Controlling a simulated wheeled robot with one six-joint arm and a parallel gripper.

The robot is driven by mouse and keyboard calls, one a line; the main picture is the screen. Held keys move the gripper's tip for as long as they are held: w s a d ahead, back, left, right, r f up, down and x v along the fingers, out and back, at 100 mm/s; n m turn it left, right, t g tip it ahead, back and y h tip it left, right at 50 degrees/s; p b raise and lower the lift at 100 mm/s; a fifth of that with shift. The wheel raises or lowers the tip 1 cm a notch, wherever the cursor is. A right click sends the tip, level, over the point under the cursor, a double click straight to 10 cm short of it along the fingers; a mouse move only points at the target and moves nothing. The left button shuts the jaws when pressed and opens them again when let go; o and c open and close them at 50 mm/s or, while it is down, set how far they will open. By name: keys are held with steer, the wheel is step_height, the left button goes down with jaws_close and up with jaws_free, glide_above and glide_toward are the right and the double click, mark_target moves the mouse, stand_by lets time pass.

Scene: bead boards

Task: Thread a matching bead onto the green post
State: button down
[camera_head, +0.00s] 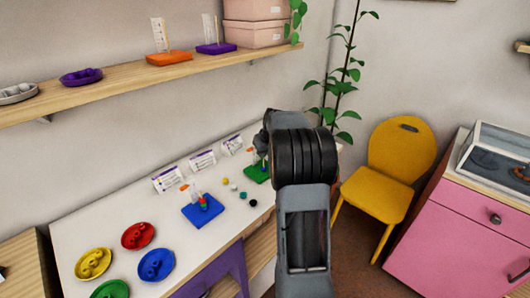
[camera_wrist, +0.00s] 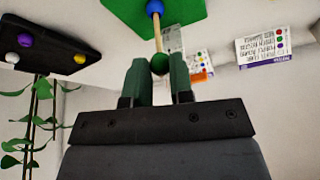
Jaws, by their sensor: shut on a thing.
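In the wrist view my gripper (camera_wrist: 159,76) is shut on a green bead (camera_wrist: 159,63), held between its green fingertips. The green board (camera_wrist: 185,9) is at the top of this view. A pale wooden post (camera_wrist: 159,35) runs from it toward the held bead, with a blue bead (camera_wrist: 155,8) at its board end. The green bead appears in line with the post's free end; I cannot tell whether it is around the post or just apart from it. In the head view the green board (camera_head: 252,177) is partly hidden behind my arm, and the fingertips are hidden.
A blue board (camera_head: 190,217) with beads on a post stands on the white table. Several loose beads lie near it, and the red plate (camera_head: 129,243), yellow plate (camera_head: 80,273) and blue plate (camera_head: 147,276) lie front left. A dark tray (camera_wrist: 30,60) holds beads. Cards (camera_head: 203,161) line the back.

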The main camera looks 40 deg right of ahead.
steer(key=c, duration=0.9)
jaws_free()
steer(key=shift+r, duration=0.1)
steer(key=v, duration=1.3)
steer(key=shift+s+r, duration=0.15)
steer(key=shift+r, duration=0.1)
